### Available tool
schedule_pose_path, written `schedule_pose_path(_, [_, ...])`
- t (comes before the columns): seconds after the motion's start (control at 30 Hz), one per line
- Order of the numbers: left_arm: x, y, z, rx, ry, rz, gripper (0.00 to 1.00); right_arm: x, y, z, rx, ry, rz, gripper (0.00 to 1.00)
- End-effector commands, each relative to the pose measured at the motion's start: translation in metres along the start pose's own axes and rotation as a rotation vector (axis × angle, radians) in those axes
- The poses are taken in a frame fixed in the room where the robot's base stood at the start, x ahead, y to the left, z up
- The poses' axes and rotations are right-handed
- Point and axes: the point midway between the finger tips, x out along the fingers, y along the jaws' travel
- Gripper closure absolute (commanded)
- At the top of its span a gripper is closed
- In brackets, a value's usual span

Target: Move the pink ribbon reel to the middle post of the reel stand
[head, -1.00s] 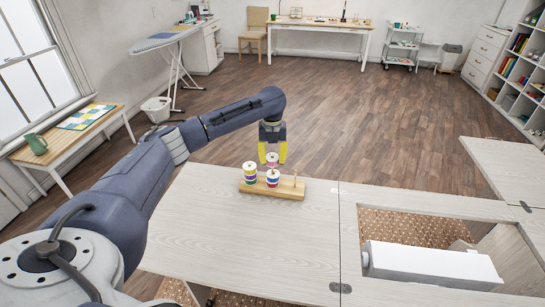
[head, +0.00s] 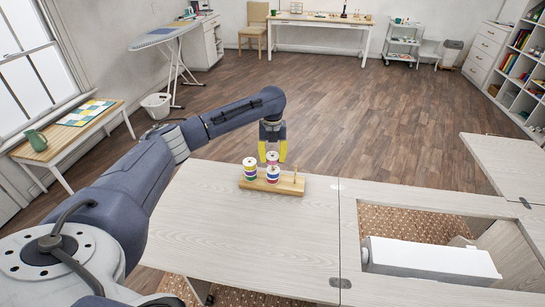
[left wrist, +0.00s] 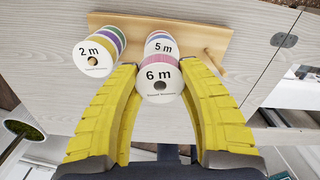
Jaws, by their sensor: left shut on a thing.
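The pink ribbon reel, white-ended and marked 6 m (left wrist: 160,82), is between the yellow fingers of my left gripper (head: 272,157), which is shut on it; it also shows in the head view (head: 272,158). The wooden reel stand (head: 285,190) is on the pale tabletop. Its middle post carries a stack with a white reel marked 5 m on top (left wrist: 160,46). The pink reel overlaps this stack in both views; I cannot tell the gap between them. The left post carries a stack topped by the 2 m reel (left wrist: 95,52). The right post (head: 295,178) is bare. My right gripper is not in view.
The tabletop (head: 250,240) in front of the stand is clear. To the right is a cut-out opening with a white machine-like box (head: 430,260) in it. A hinged leaf (head: 503,165) extends at the far right.

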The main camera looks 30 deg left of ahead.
Motion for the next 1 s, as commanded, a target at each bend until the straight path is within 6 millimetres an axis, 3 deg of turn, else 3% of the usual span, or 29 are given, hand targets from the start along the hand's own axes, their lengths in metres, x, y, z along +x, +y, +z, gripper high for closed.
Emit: schedule_pose_path(1.0, [0.020,0.000,0.000,0.000,0.000,0.000,0.83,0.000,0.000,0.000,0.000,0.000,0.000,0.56])
